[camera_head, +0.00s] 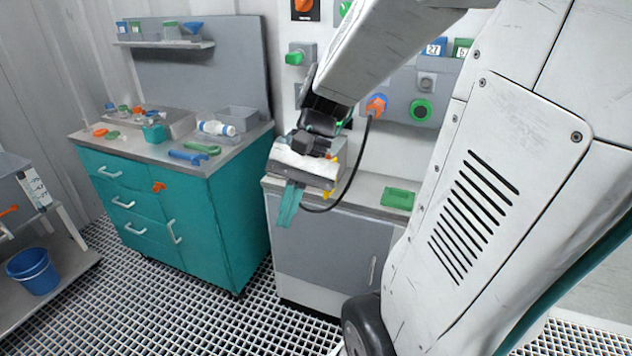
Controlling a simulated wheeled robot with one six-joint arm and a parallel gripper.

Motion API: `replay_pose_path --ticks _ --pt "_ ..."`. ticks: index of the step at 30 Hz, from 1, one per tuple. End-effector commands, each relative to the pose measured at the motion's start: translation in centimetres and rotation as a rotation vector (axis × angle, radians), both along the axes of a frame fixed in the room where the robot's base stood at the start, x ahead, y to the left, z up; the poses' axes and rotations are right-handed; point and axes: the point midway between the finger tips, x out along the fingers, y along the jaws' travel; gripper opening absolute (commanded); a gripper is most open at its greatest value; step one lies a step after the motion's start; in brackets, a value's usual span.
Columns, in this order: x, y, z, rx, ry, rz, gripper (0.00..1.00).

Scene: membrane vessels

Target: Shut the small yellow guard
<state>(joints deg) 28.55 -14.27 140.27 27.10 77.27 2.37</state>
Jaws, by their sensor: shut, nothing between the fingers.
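My gripper (287,212) is in the middle of the view, in front of the grey cabinet by the wall. Its teal fingers point down and are together, with nothing seen between them. A small yellow part (327,194) shows just right of the gripper's white body, at the front edge of the cabinet top. It may be the yellow guard; it is too small and too covered to tell whether it is open or shut. A grey box behind my gripper is mostly hidden by it.
A black cable (350,180) hangs in a loop from an orange plug (376,104) close to my gripper. A green pad (397,198) lies on the cabinet top. A teal drawer cabinet (215,220) with loose tools stands left. My arm covers the right side.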

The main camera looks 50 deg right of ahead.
Motion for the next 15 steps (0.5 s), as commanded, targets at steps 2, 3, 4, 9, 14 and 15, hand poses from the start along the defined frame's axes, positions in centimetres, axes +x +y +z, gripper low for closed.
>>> replay_pose_path --ticks 2,3,4,9,14,15 --pt "1.7 -2.3 -1.2 0.131 0.060 -0.170 0.00" --pt "2.5 -3.4 -1.8 0.196 0.081 -0.253 0.00" --pt "3.1 -4.4 -2.2 0.247 0.095 -0.316 0.00" --pt "5.6 -11.3 -5.0 0.532 0.141 -0.680 0.00" --pt "5.8 -19.5 -8.7 0.808 0.134 -1.028 0.00" --pt "5.4 -21.7 -9.8 0.873 0.124 -1.112 0.00"
